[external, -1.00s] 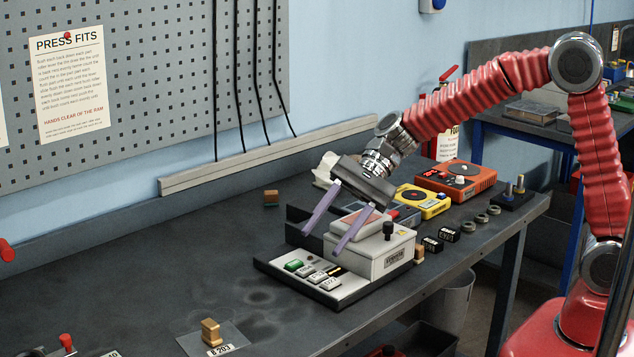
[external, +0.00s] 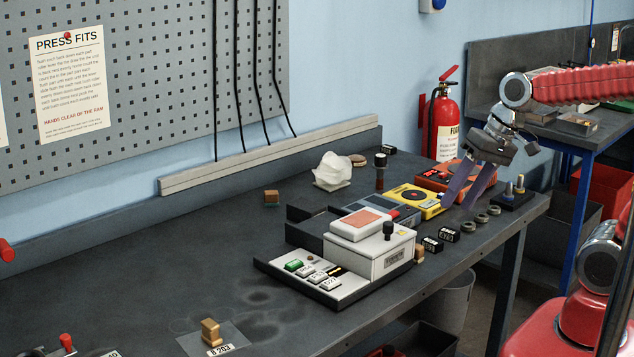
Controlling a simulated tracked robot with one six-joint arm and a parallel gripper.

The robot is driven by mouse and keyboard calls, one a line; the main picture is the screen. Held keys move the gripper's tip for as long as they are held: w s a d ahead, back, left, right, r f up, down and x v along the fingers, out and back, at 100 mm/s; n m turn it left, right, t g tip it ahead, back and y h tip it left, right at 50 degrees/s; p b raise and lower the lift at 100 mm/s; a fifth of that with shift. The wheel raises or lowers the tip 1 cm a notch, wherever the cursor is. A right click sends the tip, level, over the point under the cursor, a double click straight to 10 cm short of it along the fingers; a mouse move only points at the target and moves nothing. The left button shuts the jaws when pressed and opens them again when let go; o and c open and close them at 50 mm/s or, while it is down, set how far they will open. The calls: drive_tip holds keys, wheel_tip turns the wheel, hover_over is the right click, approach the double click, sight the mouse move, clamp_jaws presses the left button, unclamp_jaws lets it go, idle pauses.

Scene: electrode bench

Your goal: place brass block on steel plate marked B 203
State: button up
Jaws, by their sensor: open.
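A brass block (external: 210,331) stands on the thin grey steel plate (external: 232,335), whose white label (external: 221,350) reads B 203, at the front left of the bench. My gripper (external: 462,200) is far off to the right, over the far end of the bench near the orange and yellow devices. Its two long fingers are apart, point down, and hold nothing. Another small brass-coloured block (external: 271,197) sits near the back of the bench, and one more (external: 419,253) stands beside the grey device.
A grey device (external: 370,250) with a keyed tray (external: 315,275) fills the middle of the bench. Yellow (external: 417,200) and orange (external: 447,178) devices, black labelled blocks (external: 433,244) and several rings (external: 481,218) stand at right. The left part of the bench is mostly clear.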

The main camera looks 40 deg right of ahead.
drive_tip(key=s+d+n+t+h, duration=0.1)
drive_tip(key=s+d+n+h, duration=0.1)
drive_tip(key=s+d, duration=0.3)
drive_tip(key=d+h, duration=0.1)
drive_tip(key=d, duration=0.2)
drive_tip(key=shift+d+n+t, duration=0.3)
drive_tip(key=shift+d, duration=0.05)
